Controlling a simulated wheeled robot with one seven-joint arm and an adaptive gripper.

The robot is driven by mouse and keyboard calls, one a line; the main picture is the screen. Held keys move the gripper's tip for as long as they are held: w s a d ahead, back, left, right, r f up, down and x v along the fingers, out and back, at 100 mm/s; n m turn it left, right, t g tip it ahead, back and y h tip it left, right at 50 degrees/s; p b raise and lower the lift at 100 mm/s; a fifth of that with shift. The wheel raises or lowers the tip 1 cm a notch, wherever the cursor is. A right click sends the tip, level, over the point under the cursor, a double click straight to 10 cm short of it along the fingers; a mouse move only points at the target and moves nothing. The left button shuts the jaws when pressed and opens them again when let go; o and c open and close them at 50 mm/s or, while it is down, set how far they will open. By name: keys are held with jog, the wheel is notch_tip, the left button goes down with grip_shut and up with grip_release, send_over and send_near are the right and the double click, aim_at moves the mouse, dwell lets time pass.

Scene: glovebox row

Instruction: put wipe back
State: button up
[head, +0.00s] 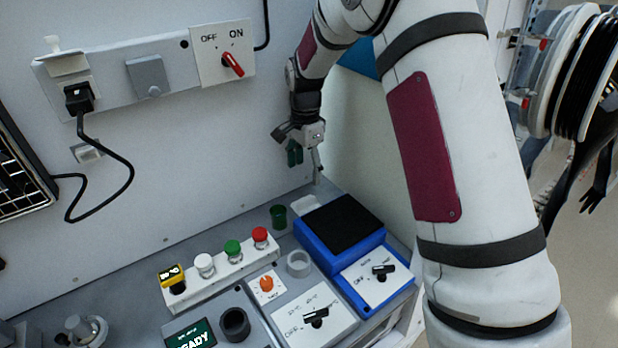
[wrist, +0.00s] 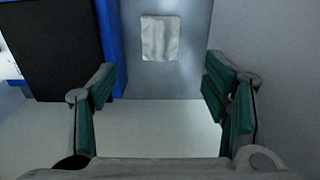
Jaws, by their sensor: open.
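The wipe is a small white, slightly creased square (wrist: 160,38) lying flat on the grey bench top in the wrist view, beside the blue device. In the head view a pale patch (head: 304,204) behind the blue device appears to be it. My gripper (head: 304,160) hangs above the back right of the bench near the wall. In the wrist view my gripper (wrist: 160,92) is open, its green-padded fingers wide apart with nothing between them. The wipe lies beyond the fingertips, between their lines and untouched.
The blue device with a black top (head: 342,224) stands close beside the wipe. A green cup (head: 279,216), a pale ring (head: 299,263) and a row of coloured buttons (head: 232,248) are left of it. The back wall has a red switch (head: 232,65).

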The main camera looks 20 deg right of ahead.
jog(key=s+r+n+t, duration=0.3)
jog(key=s+r+n, duration=0.3)
jog(key=s+r, duration=1)
jog(key=s+r+n+t, duration=0.1)
jog(key=s+n, duration=0.3)
jog(key=s, duration=0.5)
jog(key=s+d+r+n+t, duration=0.1)
jog(key=s+r+n, duration=0.3)
jog(key=s, duration=0.4)
jog(key=shift+s+d+t, duration=0.25)
jog(key=shift+s+t, duration=0.05)
jog(key=shift+s, duration=0.1)
